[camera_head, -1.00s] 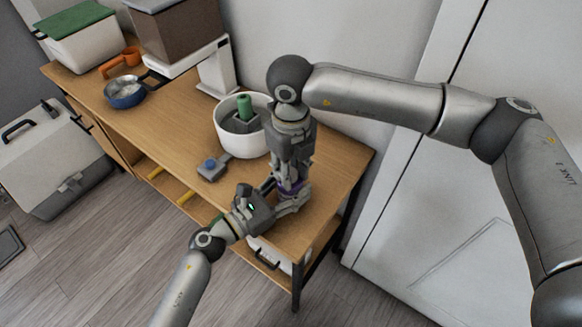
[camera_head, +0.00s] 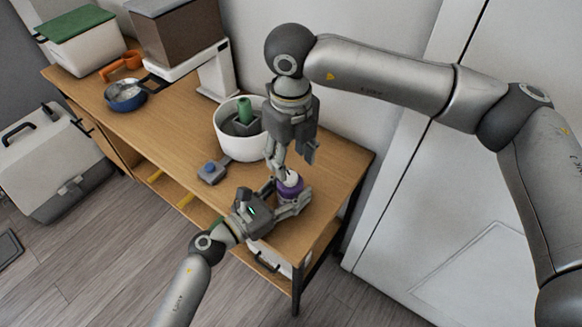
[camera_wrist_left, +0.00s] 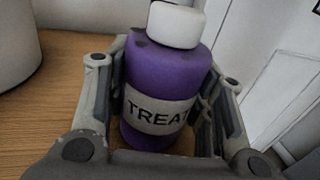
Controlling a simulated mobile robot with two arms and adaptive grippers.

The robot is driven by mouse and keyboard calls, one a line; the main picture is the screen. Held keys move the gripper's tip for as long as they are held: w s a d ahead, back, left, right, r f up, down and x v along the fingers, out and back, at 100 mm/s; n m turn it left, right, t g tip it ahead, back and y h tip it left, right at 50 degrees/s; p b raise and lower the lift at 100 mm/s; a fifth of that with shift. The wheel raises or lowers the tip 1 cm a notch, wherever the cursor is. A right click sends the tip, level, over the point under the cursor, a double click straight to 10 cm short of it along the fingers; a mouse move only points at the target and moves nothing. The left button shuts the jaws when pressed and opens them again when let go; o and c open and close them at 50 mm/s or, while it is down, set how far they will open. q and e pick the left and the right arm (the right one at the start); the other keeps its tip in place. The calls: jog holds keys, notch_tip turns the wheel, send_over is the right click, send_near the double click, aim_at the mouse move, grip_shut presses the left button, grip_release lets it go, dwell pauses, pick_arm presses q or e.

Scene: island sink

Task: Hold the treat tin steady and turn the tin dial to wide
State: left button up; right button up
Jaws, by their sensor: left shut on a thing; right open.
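The purple treat tin (camera_head: 291,187) stands upright near the right end of the wooden table. In the left wrist view its label reads "TREA", with the rest hidden by a finger. Its white dial (camera_wrist_left: 178,25) is on top; a small part of it also shows in the head view (camera_head: 292,176). The dial's setting cannot be read. My left gripper (camera_head: 288,194) is shut around the tin's sides, with a finger on each side. My right gripper (camera_head: 293,158) is open, pointing down just above the dial; whether it touches the dial cannot be told.
A white bowl (camera_head: 226,138) with a green-topped post stands behind the tin. A small grey device with a blue button (camera_head: 209,168) lies to the left. A blue pan (camera_head: 124,97) and bins are farther left. The white door (camera_head: 420,215) is right of the table.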

aim_at(291, 176)
notch_tip(291, 176, up, 7)
jog(key=shift+f, duration=0.15)
dwell(0.4)
pick_arm(q)
jog(key=o, duration=1.2)
jog(key=shift+c, duration=0.2)
